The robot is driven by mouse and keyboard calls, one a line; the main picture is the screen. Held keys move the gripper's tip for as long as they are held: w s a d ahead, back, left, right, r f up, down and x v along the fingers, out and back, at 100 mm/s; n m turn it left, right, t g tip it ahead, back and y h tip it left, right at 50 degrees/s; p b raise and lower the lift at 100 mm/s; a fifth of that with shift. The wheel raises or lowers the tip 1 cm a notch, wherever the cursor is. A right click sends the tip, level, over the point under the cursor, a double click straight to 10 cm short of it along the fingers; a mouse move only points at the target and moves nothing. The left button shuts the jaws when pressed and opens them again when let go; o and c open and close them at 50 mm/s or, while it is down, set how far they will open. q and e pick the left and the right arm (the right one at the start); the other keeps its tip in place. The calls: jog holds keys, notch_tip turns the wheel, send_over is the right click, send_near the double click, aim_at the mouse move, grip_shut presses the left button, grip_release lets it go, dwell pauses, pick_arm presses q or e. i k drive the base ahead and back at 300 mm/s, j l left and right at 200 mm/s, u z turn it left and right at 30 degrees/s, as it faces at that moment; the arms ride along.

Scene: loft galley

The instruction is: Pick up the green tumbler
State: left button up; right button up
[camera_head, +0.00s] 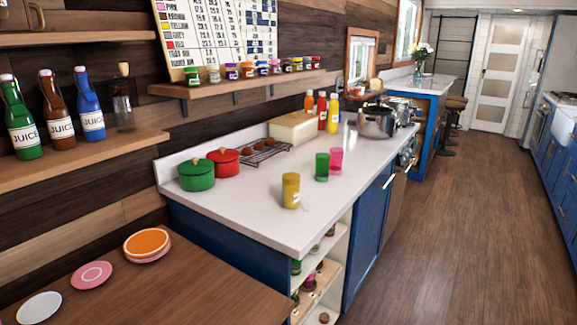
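The green tumbler (322,167) stands upright on the white counter (254,213), right of the middle of the head view. A pink tumbler (336,159) stands right beside it, slightly behind and to the right. Neither of my grippers shows in the head view.
A green pot (196,175) and a red pot (223,162) stand at the counter's left. A steel pot (376,121) and sauce bottles (321,110) are farther back. A wooden table (130,290) with plates is at lower left. The floor (450,230) to the right is clear.

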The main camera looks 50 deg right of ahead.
aim_at(322, 160)
jog(key=z, duration=1.9)
jog(key=i+l+u, duration=0.15)
jog(key=i+u, duration=0.15)
